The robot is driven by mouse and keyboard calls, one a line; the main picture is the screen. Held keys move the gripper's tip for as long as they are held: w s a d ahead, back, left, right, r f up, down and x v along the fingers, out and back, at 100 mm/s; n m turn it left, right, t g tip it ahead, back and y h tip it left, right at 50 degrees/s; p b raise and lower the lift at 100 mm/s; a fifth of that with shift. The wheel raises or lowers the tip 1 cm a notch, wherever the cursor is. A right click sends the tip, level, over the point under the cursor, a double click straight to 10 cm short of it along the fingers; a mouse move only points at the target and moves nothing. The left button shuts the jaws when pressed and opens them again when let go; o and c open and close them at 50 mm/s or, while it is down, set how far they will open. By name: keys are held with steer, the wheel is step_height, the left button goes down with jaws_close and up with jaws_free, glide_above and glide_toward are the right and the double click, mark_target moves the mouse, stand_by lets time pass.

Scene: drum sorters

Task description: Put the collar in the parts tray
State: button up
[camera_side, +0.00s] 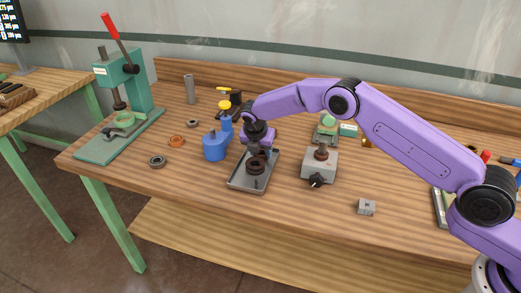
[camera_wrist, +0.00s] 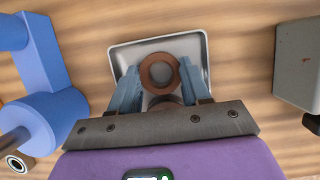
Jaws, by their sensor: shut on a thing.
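The collar (camera_wrist: 143,73), a brown ring, sits between the fingers of my gripper (camera_wrist: 160,82) in the wrist view. The gripper is shut on it. The parts tray (camera_wrist: 126,54) is a shallow grey metal tray directly beneath. In the side view the tray (camera_side: 242,184) lies on the bench, and my gripper (camera_side: 257,153) points down over it. Dark brown round shapes (camera_side: 256,168) show below the fingers there. A second brown part (camera_wrist: 166,101) shows partly behind the gripper in the wrist view. I cannot tell whether the collar touches the tray floor.
A blue fixture (camera_side: 214,147) stands close left of the tray. A grey block with a black knob (camera_side: 319,165) stands to its right. The bench front right of the tray is mostly clear.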

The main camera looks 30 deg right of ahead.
steer(key=shift+f, duration=0.1)
steer(key=o, duration=1.2)
steer(key=v, duration=1.2)
